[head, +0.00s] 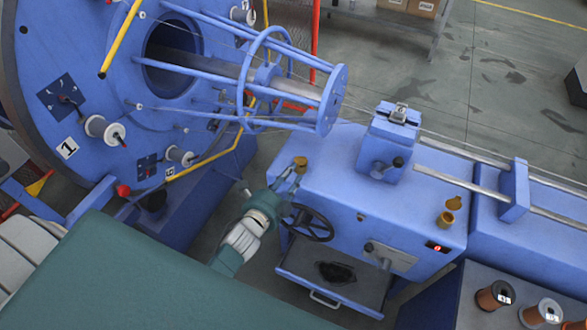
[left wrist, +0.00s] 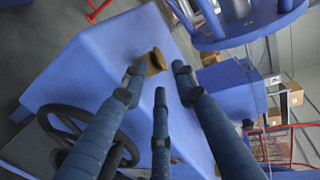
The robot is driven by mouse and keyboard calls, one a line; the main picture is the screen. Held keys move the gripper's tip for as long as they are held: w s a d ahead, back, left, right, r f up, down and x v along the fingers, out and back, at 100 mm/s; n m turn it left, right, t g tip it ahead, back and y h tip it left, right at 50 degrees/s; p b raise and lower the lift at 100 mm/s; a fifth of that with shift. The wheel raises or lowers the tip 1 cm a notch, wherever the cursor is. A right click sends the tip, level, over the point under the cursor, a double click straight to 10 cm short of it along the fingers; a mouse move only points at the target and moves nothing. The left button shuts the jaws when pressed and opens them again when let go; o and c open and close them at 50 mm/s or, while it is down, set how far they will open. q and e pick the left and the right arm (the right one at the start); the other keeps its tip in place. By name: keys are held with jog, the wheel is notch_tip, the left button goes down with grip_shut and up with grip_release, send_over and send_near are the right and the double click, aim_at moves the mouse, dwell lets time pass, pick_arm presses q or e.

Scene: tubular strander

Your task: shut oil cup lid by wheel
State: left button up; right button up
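The brass oil cup by the wheel (head: 300,162) stands on the near left corner of the blue machine housing. It is small here, and I cannot tell its lid's angle. In the left wrist view the brass oil cup (left wrist: 155,62) shows just beyond the fingertips, partly covered by a finger. The dark handwheel (head: 308,223) is on the housing's front, right of my left gripper (head: 286,178). My left gripper also shows in the left wrist view (left wrist: 158,80), with its three fingers spread and nothing between them. My right gripper is out of view.
A second brass oil cup (head: 446,214) with its lid raised stands farther right on the housing. The large blue strander disc (head: 90,100) with bobbins is at the left. An open tray (head: 335,278) sits below the wheel. Copper spools (head: 495,296) stand at the lower right.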

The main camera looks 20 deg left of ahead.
aim_at(293, 176)
pick_arm(q)
jog(key=shift+x, duration=1.15)
jog(key=shift+w, duration=0.3)
jog(key=shift+f, duration=0.1)
jog(key=shift+c, duration=0.3)
grip_shut()
jog(key=shift+f, duration=0.2)
notch_tip(293, 176, down, 2)
jog(key=t+b, duration=0.2)
jog(key=b, duration=0.9)
jog(key=shift+s+t, duration=0.1)
jog(key=shift+t, duration=0.3)
jog(key=shift+b, duration=0.35)
jog(key=shift+r, duration=0.1)
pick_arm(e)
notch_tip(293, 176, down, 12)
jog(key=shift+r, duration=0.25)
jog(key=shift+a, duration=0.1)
